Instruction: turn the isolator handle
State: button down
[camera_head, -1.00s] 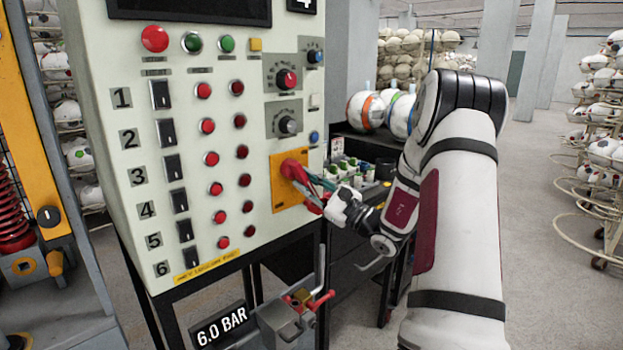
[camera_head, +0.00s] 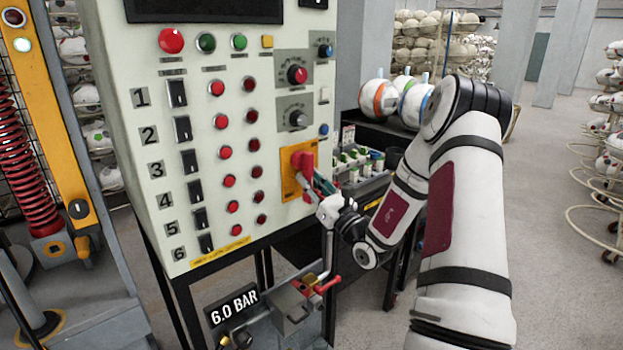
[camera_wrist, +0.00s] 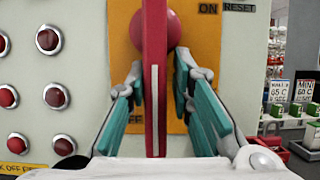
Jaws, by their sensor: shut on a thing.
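The red isolator handle (camera_head: 304,162) is mounted on a yellow-orange plate (camera_head: 288,184) at the lower right of the control panel. In the wrist view the handle (camera_wrist: 155,95) runs vertically through the picture from a round red hub, between my teal finger pads. My gripper (camera_head: 316,183) is shut on the handle, reaching it from the right. In the wrist view the gripper (camera_wrist: 158,72) has one finger on each side of the handle. "ON" and "RESET" labels show at upper right, and "OFF" is partly hidden behind the left finger.
The cream panel (camera_head: 225,260) carries several red buttons, black switches and knobs. Below it is a valve with a red lever (camera_head: 327,285) and a "6.0 BAR" sign (camera_head: 234,306). A dark bench with balls (camera_head: 378,98) stands behind my arm. Open floor lies at right.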

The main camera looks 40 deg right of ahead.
jog(key=shift+a+f, duration=0.15)
jog(key=shift+a, duration=0.3)
jog(key=c, duration=1.6)
grip_release()
jog(key=shift+a, duration=0.1)
jog(key=shift+o, duration=0.2)
jog(key=shift+s+d, duration=0.1)
jog(key=shift+d, duration=0.1)
jog(key=shift+s+d, duration=0.1)
jog(key=shift+s, duration=0.15)
jog(key=v, duration=1.1)
jog(key=shift+f, duration=0.15)
